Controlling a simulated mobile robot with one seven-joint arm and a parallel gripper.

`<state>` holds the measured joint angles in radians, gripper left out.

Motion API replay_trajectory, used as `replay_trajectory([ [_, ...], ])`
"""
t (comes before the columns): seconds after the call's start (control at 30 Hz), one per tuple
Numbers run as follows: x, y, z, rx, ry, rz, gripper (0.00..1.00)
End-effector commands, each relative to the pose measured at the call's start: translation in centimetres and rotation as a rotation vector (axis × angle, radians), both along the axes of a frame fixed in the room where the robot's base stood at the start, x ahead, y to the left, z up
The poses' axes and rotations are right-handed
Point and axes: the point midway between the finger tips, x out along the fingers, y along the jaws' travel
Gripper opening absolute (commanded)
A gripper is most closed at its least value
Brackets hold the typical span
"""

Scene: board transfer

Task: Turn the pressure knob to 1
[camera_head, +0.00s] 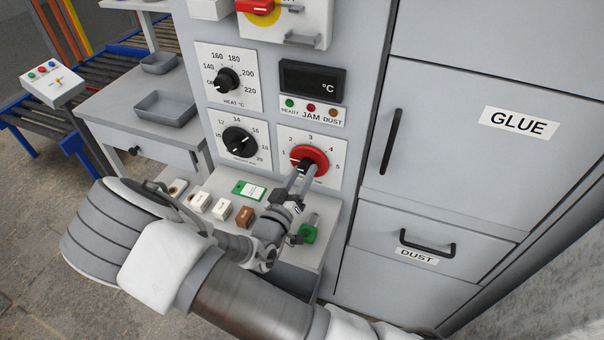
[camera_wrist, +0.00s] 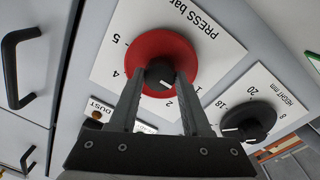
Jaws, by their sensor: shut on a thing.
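The pressure knob is a red disc (camera_head: 320,155) with a black centre grip, on a white plate numbered 1 to 5. In the wrist view the red disc (camera_wrist: 155,48) sits on the plate marked PRESS bar (camera_wrist: 196,28). My gripper (camera_head: 303,169) reaches it from below. Its two fingers (camera_wrist: 160,80) stand either side of the black grip (camera_wrist: 159,73) and are shut on it. A pale mark shows at the disc's left in the head view, near the 1. The exact setting is unclear because the fingers cover part of the dial.
The height knob (camera_head: 238,141) is left of the pressure knob, with the heat knob (camera_head: 227,80) above it. A display (camera_head: 312,79) sits above. A shelf below holds small blocks, including a brown one (camera_head: 245,216). The GLUE door (camera_head: 462,145) is to the right.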

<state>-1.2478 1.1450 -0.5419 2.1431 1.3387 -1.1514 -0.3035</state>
Motion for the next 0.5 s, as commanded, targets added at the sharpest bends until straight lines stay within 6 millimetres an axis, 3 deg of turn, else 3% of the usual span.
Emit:
replay_trajectory([
  [0.23,-0.03,-0.02,-0.03,-0.003,0.001,0.000,0.00],
  [0.27,-0.04,-0.01,-0.03,-0.003,0.001,0.000,0.50],
  [0.4,-0.03,-0.02,-0.03,-0.002,0.001,0.000,0.75],
  [0.5,-0.02,-0.02,-0.02,-0.002,0.001,0.000,0.78],
])
